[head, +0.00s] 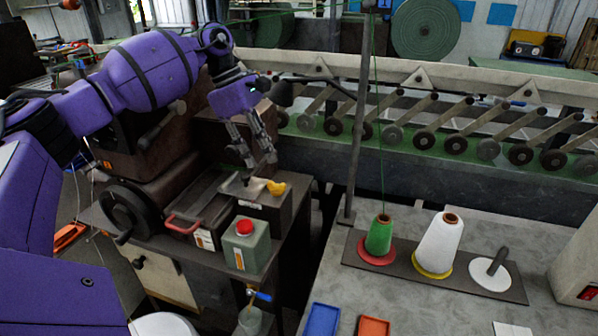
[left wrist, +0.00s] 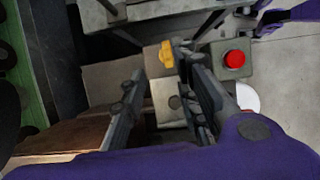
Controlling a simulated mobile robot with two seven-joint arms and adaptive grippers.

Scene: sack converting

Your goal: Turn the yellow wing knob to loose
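The yellow wing knob (head: 275,187) sits on top of a dark metal box (head: 256,200) at the right end of the machine bench. My left gripper (head: 257,160) is open and empty, pointing down, just above and slightly left of the knob in the head view. In the left wrist view the knob (left wrist: 167,56) shows beyond the two spread fingers (left wrist: 163,98), toward the right finger and apart from both. My right gripper is outside the head view. A small purple and dark part of mine shows at the top right of the left wrist view.
A green canister (head: 245,247) with a red cap stands in front of the box. A red-handled tray (head: 195,215) and a handwheel (head: 130,212) are to the left. The grey table (head: 430,302) at right carries thread cones; a post (head: 358,130) rises at its edge.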

